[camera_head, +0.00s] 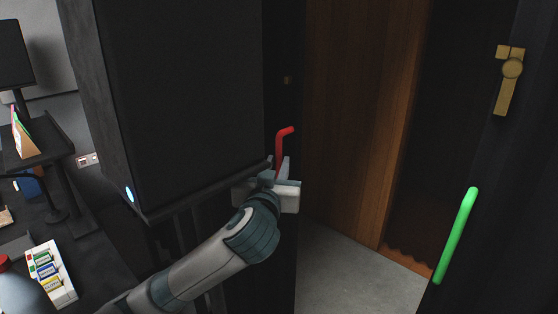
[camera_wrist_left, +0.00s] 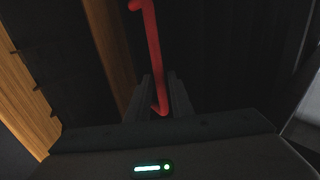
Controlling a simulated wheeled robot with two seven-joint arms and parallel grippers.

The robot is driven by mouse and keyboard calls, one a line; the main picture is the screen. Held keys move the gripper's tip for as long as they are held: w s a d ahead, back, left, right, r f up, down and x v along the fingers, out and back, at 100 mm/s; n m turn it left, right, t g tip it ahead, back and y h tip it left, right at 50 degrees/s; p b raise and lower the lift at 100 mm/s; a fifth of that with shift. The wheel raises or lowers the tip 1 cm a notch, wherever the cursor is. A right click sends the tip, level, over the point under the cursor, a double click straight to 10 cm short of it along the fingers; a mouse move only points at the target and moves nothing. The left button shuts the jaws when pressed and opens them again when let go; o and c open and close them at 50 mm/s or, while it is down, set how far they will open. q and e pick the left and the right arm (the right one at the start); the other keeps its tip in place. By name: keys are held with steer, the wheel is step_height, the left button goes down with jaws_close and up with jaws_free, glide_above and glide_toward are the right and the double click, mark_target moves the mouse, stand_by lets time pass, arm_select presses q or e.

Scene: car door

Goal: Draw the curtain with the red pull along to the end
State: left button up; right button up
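The red pull (camera_head: 281,150) is a bent bar on a dark upright panel, just right of the big black box. It also shows in the left wrist view (camera_wrist_left: 153,55), running down between the fingertips. My left gripper (camera_head: 279,178) is at the lower part of the pull, with a finger on each side of it. Whether the fingers press on it I cannot tell. A brown, dark-shadowed surface with a wavy lower edge (camera_head: 408,252), perhaps curtain folds, shows to the right. My right gripper is not in view.
A green bar handle (camera_head: 456,235) and a brass latch (camera_head: 510,80) are on the dark panel at right. A brown wood panel (camera_head: 350,110) stands behind. Grey floor (camera_head: 345,275) is clear. A desk with small boxes (camera_head: 50,272) is at left.

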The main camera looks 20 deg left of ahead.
arm_select(q)
steer(key=shift+w+a, duration=0.25)
steer(key=shift+w, duration=0.95)
jaws_close()
